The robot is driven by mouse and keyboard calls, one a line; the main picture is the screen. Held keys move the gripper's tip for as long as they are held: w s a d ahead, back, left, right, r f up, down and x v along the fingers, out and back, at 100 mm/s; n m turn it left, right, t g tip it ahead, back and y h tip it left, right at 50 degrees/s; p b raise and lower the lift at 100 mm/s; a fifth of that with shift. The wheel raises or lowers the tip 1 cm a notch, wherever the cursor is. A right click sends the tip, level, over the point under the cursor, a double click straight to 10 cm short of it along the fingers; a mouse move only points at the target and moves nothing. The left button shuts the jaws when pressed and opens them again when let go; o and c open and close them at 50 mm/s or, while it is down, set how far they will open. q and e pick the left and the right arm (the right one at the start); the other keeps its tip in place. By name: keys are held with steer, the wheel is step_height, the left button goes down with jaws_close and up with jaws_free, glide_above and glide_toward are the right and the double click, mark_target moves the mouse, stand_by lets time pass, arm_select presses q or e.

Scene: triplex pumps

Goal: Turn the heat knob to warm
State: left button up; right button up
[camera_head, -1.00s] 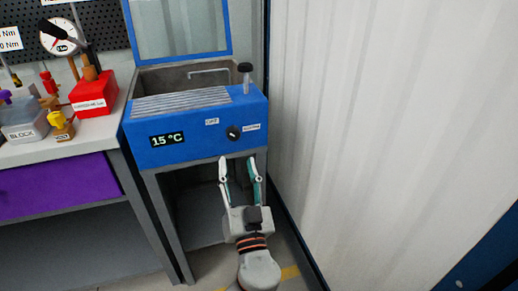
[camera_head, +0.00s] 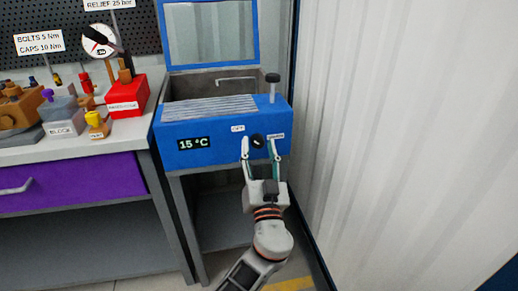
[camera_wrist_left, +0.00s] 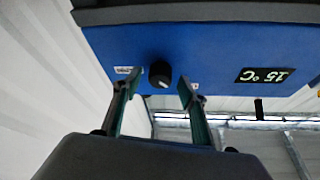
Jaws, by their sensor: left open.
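The black heat knob (camera_head: 257,141) is on the front of a blue heating unit (camera_head: 222,150), between two small white labels. The display (camera_head: 194,143) beside it reads 15 °C. My left gripper (camera_head: 260,146) is open, with a fingertip on either side of the knob in the head view. In the left wrist view, which is upside down, the knob (camera_wrist_left: 159,73) appears between and slightly beyond the open fingertips, with no visible contact. The knob's exact setting is too small to read. My right gripper is not in view.
The unit's lid (camera_head: 211,34) stands open above its basin, and a black-topped post (camera_head: 272,88) rises from its top right. A workbench with a purple drawer (camera_head: 70,185) is at left. A pale corrugated wall (camera_head: 410,120) is close on the right.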

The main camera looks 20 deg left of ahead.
arm_select(q)
steer(key=c, duration=1.1)
